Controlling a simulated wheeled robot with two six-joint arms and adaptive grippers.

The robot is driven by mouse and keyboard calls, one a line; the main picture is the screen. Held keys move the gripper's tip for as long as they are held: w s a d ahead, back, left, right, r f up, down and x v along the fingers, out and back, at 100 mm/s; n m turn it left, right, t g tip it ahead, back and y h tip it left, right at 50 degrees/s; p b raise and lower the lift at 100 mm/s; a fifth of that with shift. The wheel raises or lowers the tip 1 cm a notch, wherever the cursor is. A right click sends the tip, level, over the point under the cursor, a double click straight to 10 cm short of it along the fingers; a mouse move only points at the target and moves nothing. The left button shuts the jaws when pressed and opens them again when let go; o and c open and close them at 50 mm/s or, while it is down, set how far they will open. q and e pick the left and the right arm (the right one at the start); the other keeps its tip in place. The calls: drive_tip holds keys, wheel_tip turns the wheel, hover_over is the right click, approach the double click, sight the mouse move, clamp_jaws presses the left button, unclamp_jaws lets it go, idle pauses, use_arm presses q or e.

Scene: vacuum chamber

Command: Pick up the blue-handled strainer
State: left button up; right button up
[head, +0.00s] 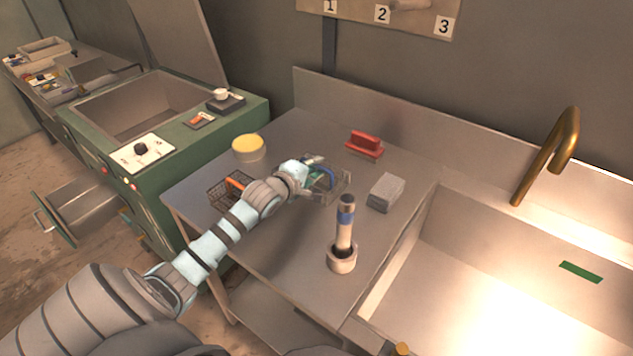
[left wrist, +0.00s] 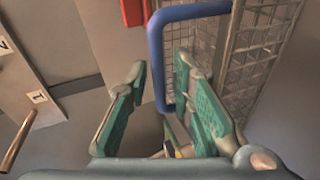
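The blue-handled strainer is a wire mesh basket on the metal counter in the head view, with its basket (head: 339,188) partly behind my left gripper. Its blue handle (head: 329,178) shows at the fingers. My left gripper (head: 316,172) is at the handle. In the left wrist view, the gripper (left wrist: 160,78) is open, its two teal-padded fingers spread apart. The blue handle loop (left wrist: 156,55) shows at the gap between the fingertips, and the mesh (left wrist: 248,45) is beyond at upper right. I cannot tell whether a finger touches the handle. My right gripper is not in view.
An orange-handled wire basket (head: 222,196) lies left of my forearm. A yellow-lidded tub (head: 249,149), a red object (head: 365,144), a grey block (head: 386,192) and an upright tool in a round holder (head: 342,260) stand around. The sink (head: 470,270) is at right.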

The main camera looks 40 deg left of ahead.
use_arm(q)
drive_tip(key=shift+r, duration=0.1)
clamp_jaws()
drive_tip(key=shift+s, duration=0.1)
